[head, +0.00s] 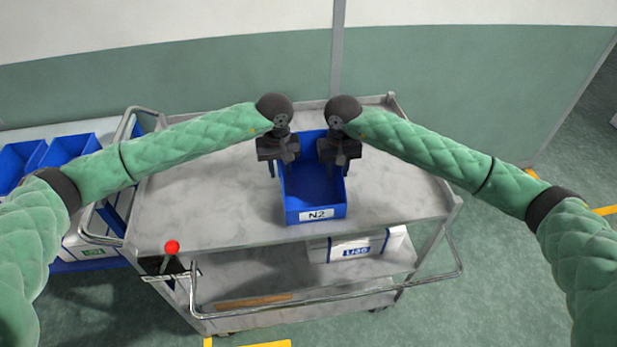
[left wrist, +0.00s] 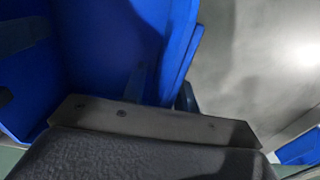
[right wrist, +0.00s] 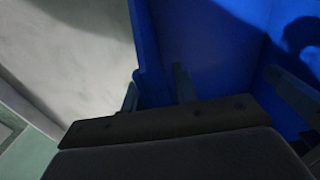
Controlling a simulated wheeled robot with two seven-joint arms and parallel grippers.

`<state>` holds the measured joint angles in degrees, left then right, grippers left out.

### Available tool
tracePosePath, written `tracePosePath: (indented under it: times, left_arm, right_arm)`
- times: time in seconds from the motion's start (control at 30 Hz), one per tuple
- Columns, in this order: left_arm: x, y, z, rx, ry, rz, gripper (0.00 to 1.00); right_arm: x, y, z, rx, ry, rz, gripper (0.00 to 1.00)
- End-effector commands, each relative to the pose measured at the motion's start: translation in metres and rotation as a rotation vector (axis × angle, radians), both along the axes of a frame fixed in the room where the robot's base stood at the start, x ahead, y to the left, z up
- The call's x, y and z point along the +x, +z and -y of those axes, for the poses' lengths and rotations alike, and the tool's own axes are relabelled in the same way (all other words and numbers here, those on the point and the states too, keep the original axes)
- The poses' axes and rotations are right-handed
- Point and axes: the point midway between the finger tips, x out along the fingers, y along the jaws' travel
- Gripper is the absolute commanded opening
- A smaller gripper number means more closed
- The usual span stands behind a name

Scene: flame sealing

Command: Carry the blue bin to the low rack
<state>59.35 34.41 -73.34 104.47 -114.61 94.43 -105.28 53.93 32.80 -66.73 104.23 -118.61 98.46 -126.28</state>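The blue bin (head: 312,190) with an "N2" label on its front stands upright on the top shelf of the grey cart. My left gripper (head: 278,168) points down at the bin's left wall, with one finger inside and one outside. My right gripper (head: 338,168) straddles the right wall in the same way. In both wrist views the fingers are close together around the bin's wall, seen in the left wrist view (left wrist: 180,60) and the right wrist view (right wrist: 150,60). Both grippers look shut on it; the fingertips are partly hidden. No low rack can be made out for certain.
The cart's top shelf (head: 205,205) is bare around the bin. A white box labelled in blue (head: 385,243) sits on its lower shelf. A metal handle (head: 330,292) runs along the front. A red knob (head: 172,247) rises at front left. More blue bins (head: 72,148) stand at left.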

Motion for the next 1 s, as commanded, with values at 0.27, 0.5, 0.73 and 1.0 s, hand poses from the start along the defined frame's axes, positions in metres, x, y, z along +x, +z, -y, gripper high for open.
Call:
tracePosePath:
  times: [0.27, 0.5, 0.73, 1.0]
  left_arm:
    - [-0.0001, -0.0032, 0.0002, 0.0, 0.0, 0.0, 0.29]
    - [0.0, -0.003, 0.0002, 0.0, 0.0, 0.0, 0.0]
    - [0.0, -0.0029, 0.0002, 0.0, 0.0, 0.0, 0.0]
    - [0.0001, 0.0006, 0.0002, -0.001, 0.0, 0.001, 0.0]
  right_arm:
    - [-0.0002, -0.0033, -0.0001, 0.0, 0.0, 0.0, 0.29]
    - [-0.0001, -0.0031, -0.0001, 0.0, 0.0, 0.0, 0.0]
    - [-0.0001, -0.003, -0.0001, 0.0, 0.0, 0.0, 0.0]
    - [0.0, 0.0005, 0.0, 0.0, 0.0, 0.0, 0.0]
